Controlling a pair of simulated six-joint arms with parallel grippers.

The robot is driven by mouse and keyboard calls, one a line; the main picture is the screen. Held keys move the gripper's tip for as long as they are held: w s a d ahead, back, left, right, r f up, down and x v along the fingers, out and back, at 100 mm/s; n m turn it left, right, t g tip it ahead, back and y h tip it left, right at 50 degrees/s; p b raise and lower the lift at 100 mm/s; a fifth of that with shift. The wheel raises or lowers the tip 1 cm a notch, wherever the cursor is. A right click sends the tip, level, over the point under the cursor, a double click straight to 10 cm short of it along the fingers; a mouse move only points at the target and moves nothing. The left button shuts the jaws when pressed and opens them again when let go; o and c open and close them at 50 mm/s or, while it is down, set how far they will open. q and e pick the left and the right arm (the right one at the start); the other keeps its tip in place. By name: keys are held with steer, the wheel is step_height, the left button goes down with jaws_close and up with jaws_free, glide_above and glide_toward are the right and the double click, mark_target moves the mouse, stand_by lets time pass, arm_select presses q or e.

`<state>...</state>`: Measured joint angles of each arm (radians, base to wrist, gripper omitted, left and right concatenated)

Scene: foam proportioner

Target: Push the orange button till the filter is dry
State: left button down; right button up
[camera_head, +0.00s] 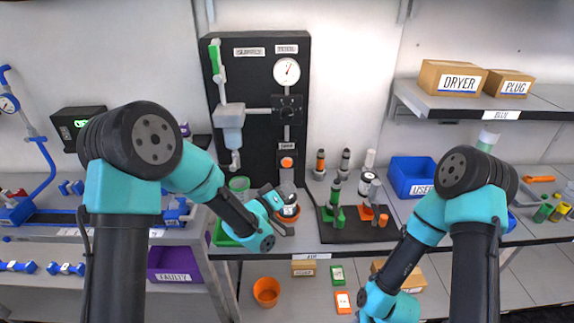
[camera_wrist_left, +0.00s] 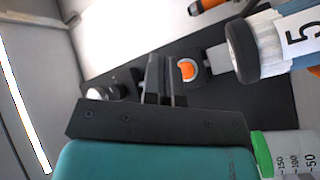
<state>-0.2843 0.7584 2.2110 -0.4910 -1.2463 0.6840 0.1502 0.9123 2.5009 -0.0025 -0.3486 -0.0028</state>
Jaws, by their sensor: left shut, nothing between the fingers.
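The orange button (camera_head: 287,162) sits low on the black panel (camera_head: 245,130). In the left wrist view the button (camera_wrist_left: 187,69) shows on a small black housing just beside my left fingertips. My left gripper (camera_wrist_left: 165,82) is shut and empty; whether it touches the button cannot be told. In the head view my left wrist is below the button, and its fingertips are hard to make out. A white cylinder with a black cap and a "5" label (camera_wrist_left: 285,42) stands close to the button; whether it is the filter is unclear. My right arm reaches down; its fingers are not visible.
A graduated cup (camera_wrist_left: 285,150) with a green rim is near my left gripper. The panel carries a gauge (camera_head: 287,71). Right of it, several bottles stand around a black mat (camera_head: 345,232). A blue bin (camera_head: 411,176) is behind. An orange pot (camera_head: 266,291) sits below.

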arm_select(q)
steer(key=w, duration=0.7)
steer(key=shift+w, duration=0.4)
steer(key=shift+w+a, duration=0.1)
steer(key=shift+w, duration=0.05)
stand_by(1.7)
steer(key=shift+w, duration=0.25)
steer(key=shift+w, duration=0.45)
stand_by(0.8)
steer(key=shift+s, duration=0.85)
steer(key=shift+s, duration=0.15)
steer(key=shift+s, duration=2.35)
